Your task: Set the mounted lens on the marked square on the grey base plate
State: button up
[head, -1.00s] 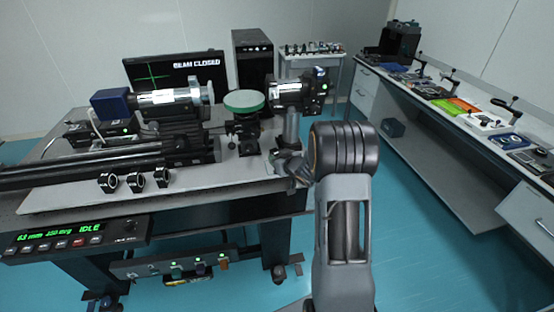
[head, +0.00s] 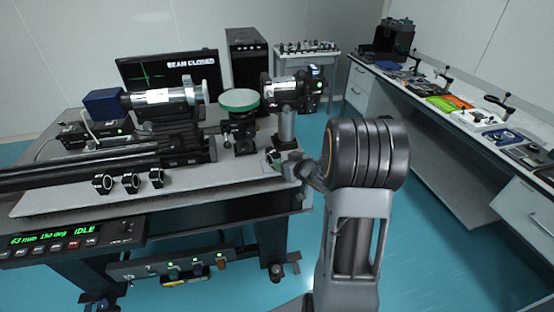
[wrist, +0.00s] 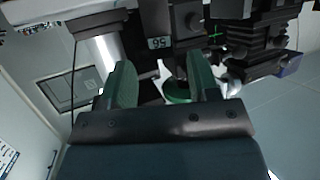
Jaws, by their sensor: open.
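Three dark ring-shaped mounts, which look like mounted lenses, stand in a row on the front of the grey base plate (head: 225,174) in the head view: the left one (head: 103,184), the middle one (head: 131,182) and the right one (head: 156,178). My gripper (head: 277,160) is at the plate's right end, right of these mounts and below the post-mounted device. In the wrist view its green-padded fingers (wrist: 161,80) are apart, with no held lens visible between them. A dark square outline (wrist: 70,91) shows on a grey surface left of the fingers; I cannot tell if it is the marked square.
A post-mounted black device (head: 287,90) stands close behind my gripper. A round green-topped stage (head: 239,100) and a horizontal cylinder (head: 160,97) are on the plate. A control box (head: 72,238) is at the table's front. A side bench (head: 455,112) stands right, with open blue floor between.

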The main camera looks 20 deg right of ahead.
jog(key=s+a+r+m+g+h, duration=0.35)
jog(key=s+r+h, duration=0.3)
jog(key=s, duration=0.25)
jog(key=s+a+r+n+g+y, duration=0.1)
jog(key=s+a+g+y, duration=0.3)
jog(key=s+a, duration=0.6)
jog(key=s+g, duration=0.2)
jog(key=s, duration=0.2)
jog(key=shift+a, duration=0.25)
